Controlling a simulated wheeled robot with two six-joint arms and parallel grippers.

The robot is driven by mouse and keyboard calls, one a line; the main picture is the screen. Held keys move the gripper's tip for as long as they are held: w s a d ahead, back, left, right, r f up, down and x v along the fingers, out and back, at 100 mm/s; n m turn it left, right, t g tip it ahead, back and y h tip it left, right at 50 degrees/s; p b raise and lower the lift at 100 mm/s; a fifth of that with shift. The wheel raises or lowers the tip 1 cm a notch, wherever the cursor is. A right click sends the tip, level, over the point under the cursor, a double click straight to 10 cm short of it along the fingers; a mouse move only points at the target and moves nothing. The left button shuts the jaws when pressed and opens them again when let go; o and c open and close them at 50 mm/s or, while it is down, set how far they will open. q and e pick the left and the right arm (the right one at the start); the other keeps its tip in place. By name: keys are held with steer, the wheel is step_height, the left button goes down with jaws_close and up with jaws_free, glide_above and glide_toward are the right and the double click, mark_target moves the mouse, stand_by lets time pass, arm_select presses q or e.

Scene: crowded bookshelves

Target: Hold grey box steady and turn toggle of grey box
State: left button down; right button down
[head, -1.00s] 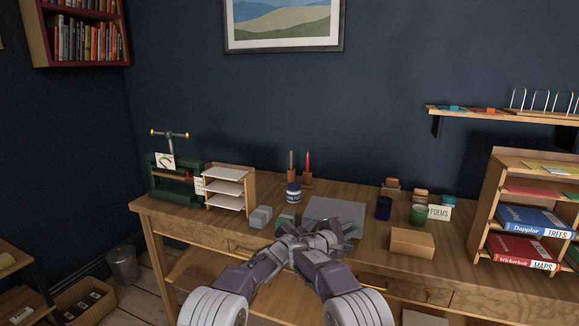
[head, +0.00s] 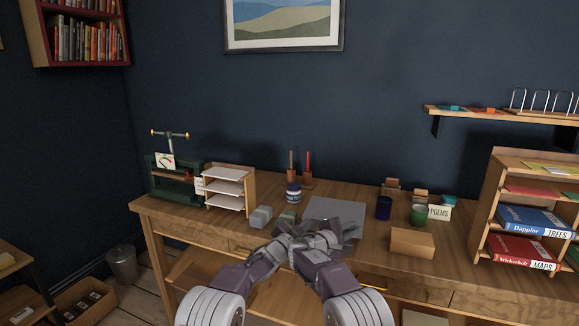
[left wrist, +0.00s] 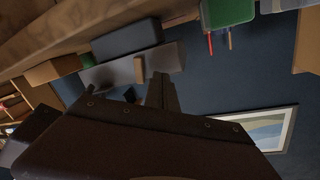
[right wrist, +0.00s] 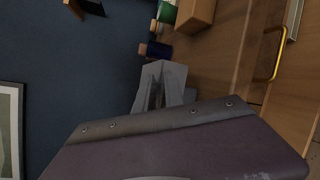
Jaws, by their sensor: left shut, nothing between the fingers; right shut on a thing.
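In the head view a light grey box (head: 261,216) sits on the desk, left of my grippers. A dark grey block (left wrist: 127,39) and a longer grey piece (left wrist: 165,60) with a tan piece (left wrist: 138,69) on it show in the left wrist view; I cannot tell which part is the toggle. My left gripper (head: 308,240) is shut and empty, its tips close to the grey piece in its wrist view (left wrist: 160,82). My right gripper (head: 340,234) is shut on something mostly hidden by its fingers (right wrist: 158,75). The grippers overlap in the head view.
A flat grey mat (head: 335,209) lies behind the grippers. A greenish box (head: 288,216), a blue cup (head: 384,208), a green cup (head: 419,215) and a tan box (head: 411,242) stand nearby. A paper rack (head: 229,188) is at left.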

arm_select(q)
steer(key=s, duration=0.2)
steer(key=s+a, duration=0.1)
steer(key=s, duration=0.2)
steer(key=shift+s+a+f, duration=0.2)
steer(key=shift+s+a, duration=0.15)
steer(key=shift+a, duration=0.05)
steer(key=shift+w+d+r, duration=0.15)
steer(key=shift+w+d, duration=0.15)
steer(key=shift+w, duration=0.65)
steer(key=shift+w+d+r, duration=0.2)
steer(key=shift+w+d, duration=0.1)
steer(key=shift+w, duration=0.7)
steer(key=shift+w+d+r, duration=0.15)
steer(key=shift+w+d, duration=0.15)
steer(key=shift+w, duration=0.65)
steer(key=shift+s+d+f, duration=0.15)
steer(key=shift+d+f, duration=0.2)
steer(key=shift+d, duration=0.15)
steer(key=shift+a+f, duration=0.15)
steer(key=shift+f, duration=0.05)
